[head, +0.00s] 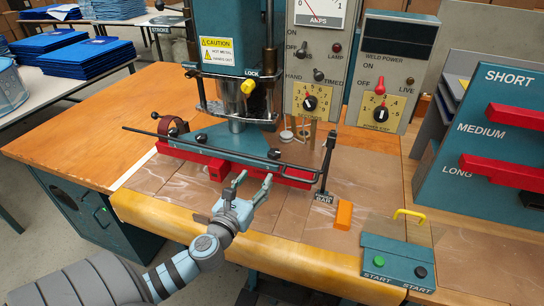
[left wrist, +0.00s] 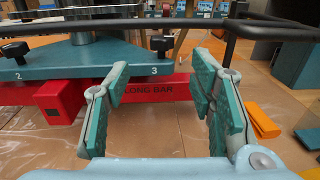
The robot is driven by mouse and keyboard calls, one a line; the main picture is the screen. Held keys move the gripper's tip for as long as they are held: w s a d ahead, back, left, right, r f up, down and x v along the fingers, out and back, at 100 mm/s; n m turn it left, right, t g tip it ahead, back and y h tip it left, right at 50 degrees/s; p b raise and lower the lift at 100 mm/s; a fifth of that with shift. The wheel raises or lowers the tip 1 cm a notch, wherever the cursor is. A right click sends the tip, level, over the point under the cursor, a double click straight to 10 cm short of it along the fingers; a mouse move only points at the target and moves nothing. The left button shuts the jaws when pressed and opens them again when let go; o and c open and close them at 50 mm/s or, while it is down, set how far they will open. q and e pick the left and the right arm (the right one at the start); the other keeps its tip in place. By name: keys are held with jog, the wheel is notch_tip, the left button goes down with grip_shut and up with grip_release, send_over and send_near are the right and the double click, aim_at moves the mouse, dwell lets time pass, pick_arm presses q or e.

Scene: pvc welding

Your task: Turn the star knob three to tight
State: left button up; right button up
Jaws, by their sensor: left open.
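Star knob three (left wrist: 162,43) is a small black knob above the white 3 on the teal plate (left wrist: 100,62) in the left wrist view. In the head view the knob (head: 274,153) sits at the right end of the plate (head: 222,144). How tight it is cannot be told. My left gripper (head: 254,183) is open and empty, in front of the knob and apart from it. In the left wrist view its teal fingers (left wrist: 162,88) stand on either side of the knob, with a gap between. My right gripper is not in view.
A thin black rail (head: 222,150) crosses in front of the plate. A red block marked LONG BAR (left wrist: 152,90) lies beneath it.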

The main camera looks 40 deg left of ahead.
aim_at(272, 156)
pick_arm(q)
jog(key=x, duration=1.2)
jog(key=shift+w+d, duration=0.1)
jog(key=c, duration=1.2)
